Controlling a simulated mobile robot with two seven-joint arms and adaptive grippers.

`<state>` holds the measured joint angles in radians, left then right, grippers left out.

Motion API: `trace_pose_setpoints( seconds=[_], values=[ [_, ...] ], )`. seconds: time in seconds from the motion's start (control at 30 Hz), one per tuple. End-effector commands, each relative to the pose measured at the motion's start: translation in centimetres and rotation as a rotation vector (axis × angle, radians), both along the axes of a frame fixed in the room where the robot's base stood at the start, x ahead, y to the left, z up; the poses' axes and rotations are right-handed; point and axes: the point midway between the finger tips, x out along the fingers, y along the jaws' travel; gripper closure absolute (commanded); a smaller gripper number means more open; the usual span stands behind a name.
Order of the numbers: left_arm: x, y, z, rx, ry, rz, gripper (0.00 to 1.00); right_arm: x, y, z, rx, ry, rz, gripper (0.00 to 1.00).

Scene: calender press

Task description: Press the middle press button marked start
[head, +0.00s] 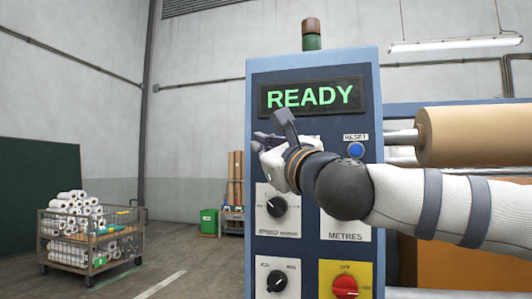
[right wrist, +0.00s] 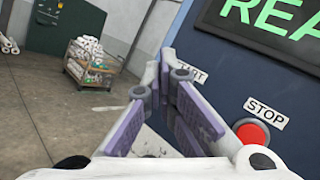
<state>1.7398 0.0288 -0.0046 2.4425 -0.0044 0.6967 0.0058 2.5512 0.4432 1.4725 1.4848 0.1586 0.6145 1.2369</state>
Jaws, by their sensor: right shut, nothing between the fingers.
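The blue press panel (head: 311,75) carries a row of buttons under its lit display, which reads READY (head: 310,96). At the row's right end is a blue button (head: 355,149) labelled RESET. My right gripper (head: 270,136) is in front of the row's left part, fingers shut and empty. Its hand and wrist hide most of the row's left and middle. In the right wrist view, a red button (right wrist: 252,132) labelled STOP is right of the fingers. A second label (right wrist: 198,73) is partly hidden behind a fingertip. No start marking is readable. My left gripper is not in view.
Below the row are a speed knob (head: 277,206), a METRES plate (head: 345,236) and a red knob on yellow (head: 345,286). A brown roll (head: 475,135) is at the right. A wire cart (head: 80,245) of rolls stands on open floor at left.

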Motion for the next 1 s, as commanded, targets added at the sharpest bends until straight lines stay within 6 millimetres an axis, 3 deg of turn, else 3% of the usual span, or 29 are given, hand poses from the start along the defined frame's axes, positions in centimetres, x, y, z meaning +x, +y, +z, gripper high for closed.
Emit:
trace_pose_setpoints(
  seconds=[1.0],
  values=[
    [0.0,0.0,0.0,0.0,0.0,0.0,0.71,0.75,-0.24,-0.03,0.001,0.001,0.0,1.0]
  ],
)
